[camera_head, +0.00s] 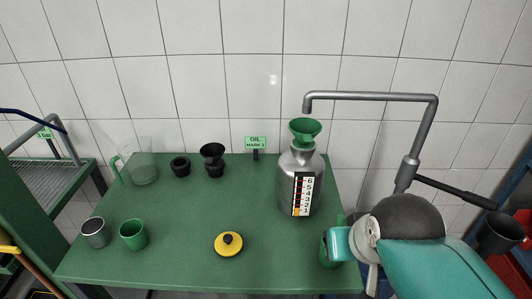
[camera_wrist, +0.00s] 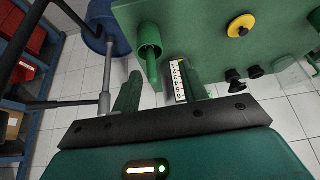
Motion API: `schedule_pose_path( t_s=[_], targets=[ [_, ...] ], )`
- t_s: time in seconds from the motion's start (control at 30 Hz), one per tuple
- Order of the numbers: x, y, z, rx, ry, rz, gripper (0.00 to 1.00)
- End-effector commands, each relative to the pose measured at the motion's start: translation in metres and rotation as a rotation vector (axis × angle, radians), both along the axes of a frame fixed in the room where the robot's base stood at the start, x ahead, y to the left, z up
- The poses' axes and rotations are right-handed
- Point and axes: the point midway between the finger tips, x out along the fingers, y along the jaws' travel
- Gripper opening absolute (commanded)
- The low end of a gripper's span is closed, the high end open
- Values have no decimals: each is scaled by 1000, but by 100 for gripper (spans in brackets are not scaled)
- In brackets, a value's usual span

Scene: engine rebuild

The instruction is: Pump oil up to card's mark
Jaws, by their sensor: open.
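A grey metal oil can (camera_head: 287,185) stands at the right of the green table, with a green funnel (camera_head: 305,127) in its neck. Its numbered gauge (camera_head: 304,194) runs 1 to 6 and shows amber at the bottom, near 1. It also shows in the wrist view (camera_wrist: 180,82). The green card (camera_head: 255,142) reads "OIL MARK 3". The pump's grey spout (camera_head: 370,96) arches over the funnel. Its black lever (camera_head: 455,192) slopes down to the right. My gripper (camera_wrist: 160,88) is open and empty, near the table's right front; my wrist hides the pump's lower part.
A green cup-like holder (camera_wrist: 148,45) is close by at the table edge. A yellow lid (camera_head: 229,243), grey cup (camera_head: 95,233), green mug (camera_head: 133,235), black cups (camera_head: 212,155) and clear jug (camera_head: 144,169) occupy the table (camera_head: 180,270). A blue drum (camera_wrist: 98,22) stands beyond the edge.

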Motion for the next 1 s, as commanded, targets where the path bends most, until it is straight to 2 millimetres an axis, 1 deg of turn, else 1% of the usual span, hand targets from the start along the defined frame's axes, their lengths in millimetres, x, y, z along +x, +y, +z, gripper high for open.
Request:
schedule_pose_path(
  t_s=[0.07,0.2,0.27,0.3,0.47,0.57,0.67,0.77,0.87,1.0],
  targets=[
    [0,0,0,0,0,0,43],
    [0,0,0,0,0,0,16],
    [0,0,0,0,0,0,4],
    [0,0,0,0,0,0,0],
    [3,-2,3,-5,3,1,0],
    [12,-8,10,-19,18,4,0],
    [28,-20,23,-46,45,18,0],
    [49,-36,38,-71,80,41,0],
    [72,-55,52,-88,114,73,0],
    [102,-87,67,-97,156,125,0]
  ],
)
